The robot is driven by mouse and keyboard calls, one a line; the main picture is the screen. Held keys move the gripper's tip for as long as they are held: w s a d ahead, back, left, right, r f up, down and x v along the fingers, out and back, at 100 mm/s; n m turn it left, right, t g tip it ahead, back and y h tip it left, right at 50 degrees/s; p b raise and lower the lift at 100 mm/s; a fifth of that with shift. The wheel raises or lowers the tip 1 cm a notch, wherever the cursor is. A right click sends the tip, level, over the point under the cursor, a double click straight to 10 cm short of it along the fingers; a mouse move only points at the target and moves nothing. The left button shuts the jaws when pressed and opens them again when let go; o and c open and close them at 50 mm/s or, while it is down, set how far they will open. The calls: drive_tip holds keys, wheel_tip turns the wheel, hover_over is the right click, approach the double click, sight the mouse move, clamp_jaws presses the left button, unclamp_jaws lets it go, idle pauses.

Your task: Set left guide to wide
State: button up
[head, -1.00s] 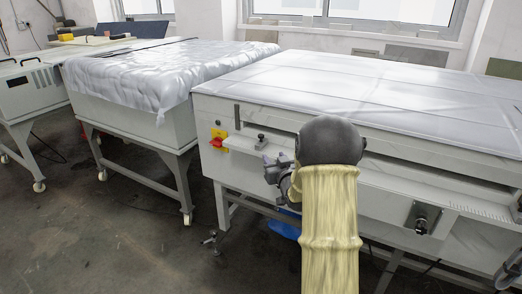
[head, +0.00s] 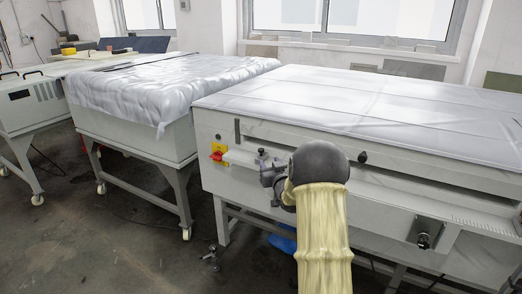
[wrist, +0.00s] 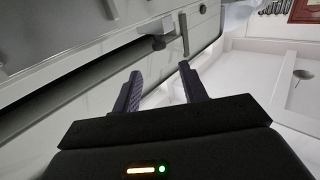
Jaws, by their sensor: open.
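The left guide is a small pale block with a dark knob (head: 261,153) on the front ledge of the plate processor (head: 300,90), near its left end. In the wrist view the guide's knob (wrist: 158,42) lies just beyond my fingertips, between their lines. My gripper (head: 266,170) is at the ledge, just below and in front of the knob. In the wrist view my gripper (wrist: 160,71) is open, with nothing between its fingers. My arm covers part of the ledge. A second dark knob (head: 362,157) shows farther right on the front slot.
A red and yellow switch (head: 218,153) sits on the front panel left of the guide. A black knob on a metal plate (head: 424,240) stands out at lower right. A sheet-covered table (head: 165,85) stands to the left. The floor (head: 110,235) in front is mostly clear.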

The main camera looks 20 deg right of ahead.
sight(262, 150)
drive_tip(key=w, duration=0.3)
drive_tip(key=w+d, duration=0.1)
drive_tip(key=w, duration=0.7)
drive_tip(key=shift+w+d, duration=0.15)
drive_tip(key=shift+d, duration=0.05)
clamp_jaws()
